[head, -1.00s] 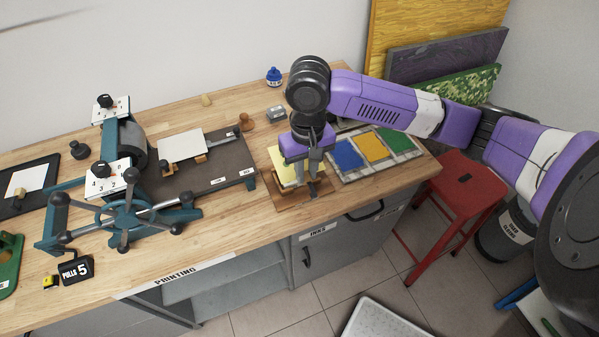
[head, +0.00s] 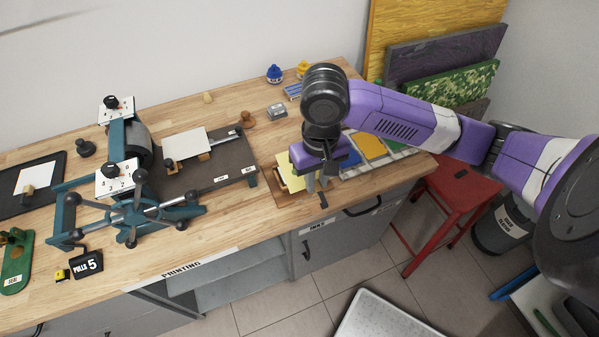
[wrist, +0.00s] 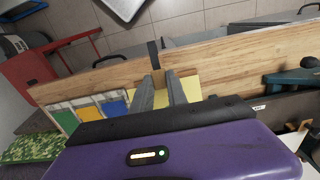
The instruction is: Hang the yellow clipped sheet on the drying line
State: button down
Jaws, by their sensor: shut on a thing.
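The yellow sheet (head: 287,177) is at the front edge of the bench in the head view, partly hidden by my gripper. It also shows under the fingers in the wrist view (wrist: 192,88). A dark clip-like piece (head: 323,200) stands out just beyond my fingertips; it also shows in the wrist view (wrist: 153,53). My gripper (head: 318,185) points down and is shut on the clipped sheet at its front side. The fingers (wrist: 161,78) look close together in the wrist view. Exactly where they grip is hard to see. No drying line can be made out for certain.
A printing press (head: 130,190) fills the bench's left part. Blue, yellow and green panels (head: 370,145) lie right of the gripper. A red stool (head: 458,195) stands right of the bench. A white tray (head: 385,318) is low in front. Boards (head: 440,50) lean behind.

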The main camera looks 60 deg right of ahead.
jog(key=shift+s+a+r+p, duration=0.15)
jog(key=shift+s+a+r, duration=0.2)
jog(key=shift+s+a, duration=0.4)
jog(key=shift+s+a+r+p, duration=0.15)
jog(key=shift+s+a+r, duration=0.25)
jog(key=shift+s, duration=0.6)
jog(key=shift+f, duration=0.1)
